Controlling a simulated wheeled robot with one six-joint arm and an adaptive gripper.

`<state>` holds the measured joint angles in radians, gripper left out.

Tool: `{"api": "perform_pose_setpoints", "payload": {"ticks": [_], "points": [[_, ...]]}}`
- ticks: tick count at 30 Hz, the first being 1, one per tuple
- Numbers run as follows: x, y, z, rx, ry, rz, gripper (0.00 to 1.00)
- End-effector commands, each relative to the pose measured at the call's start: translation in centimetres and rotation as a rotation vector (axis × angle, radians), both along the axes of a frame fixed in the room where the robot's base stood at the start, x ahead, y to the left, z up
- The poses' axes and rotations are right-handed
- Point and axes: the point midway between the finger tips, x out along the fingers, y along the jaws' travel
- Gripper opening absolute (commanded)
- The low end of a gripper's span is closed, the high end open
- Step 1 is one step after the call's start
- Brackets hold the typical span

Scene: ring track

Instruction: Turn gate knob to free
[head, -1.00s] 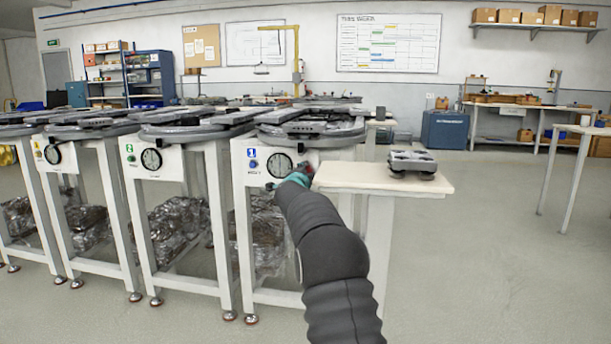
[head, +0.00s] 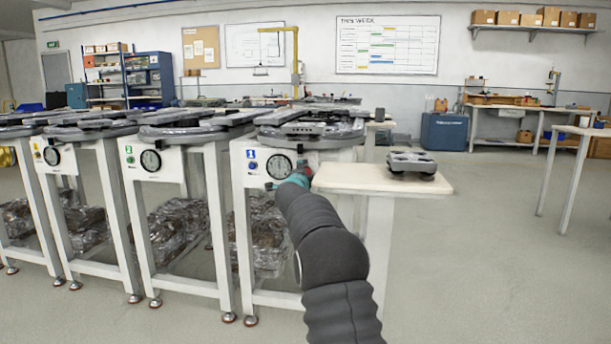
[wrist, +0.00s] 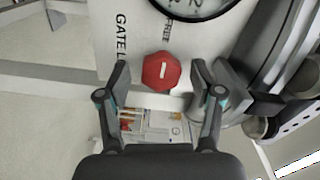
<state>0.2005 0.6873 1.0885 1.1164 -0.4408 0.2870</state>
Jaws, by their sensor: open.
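The red octagonal gate knob (wrist: 162,71) shows in the wrist view on the white front panel (wrist: 122,42) of a station. A white bar on its face runs roughly up and down in the picture. The word FREE is printed beside it, and partly hidden GATE lettering is to its left. My gripper (wrist: 160,76) is open, with one finger on each side of the knob. I cannot tell whether the fingers touch it. In the head view my gripper (head: 298,177) is at the front of station 1 (head: 255,170); a small red part, likely the knob, shows beside it.
A round dial (head: 279,166) is on the same panel, close to the knob. A pale side table (head: 350,180) with a grey carriage (head: 412,162) stands just right of my arm. More stations stand in a row to the left.

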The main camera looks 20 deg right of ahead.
Motion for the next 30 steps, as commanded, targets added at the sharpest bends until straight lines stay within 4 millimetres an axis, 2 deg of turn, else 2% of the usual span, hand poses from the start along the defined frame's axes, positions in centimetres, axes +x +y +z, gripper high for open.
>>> {"api": "perform_pose_setpoints", "payload": {"ticks": [8,24,30], "points": [[-0.9,0.6,0.1,-0.001,0.001,0.001,0.66],[-7.9,5.3,0.1,-0.001,0.001,0.0,0.66],[-9.6,6.4,0.0,0.0,0.0,-0.001,0.66]]}}
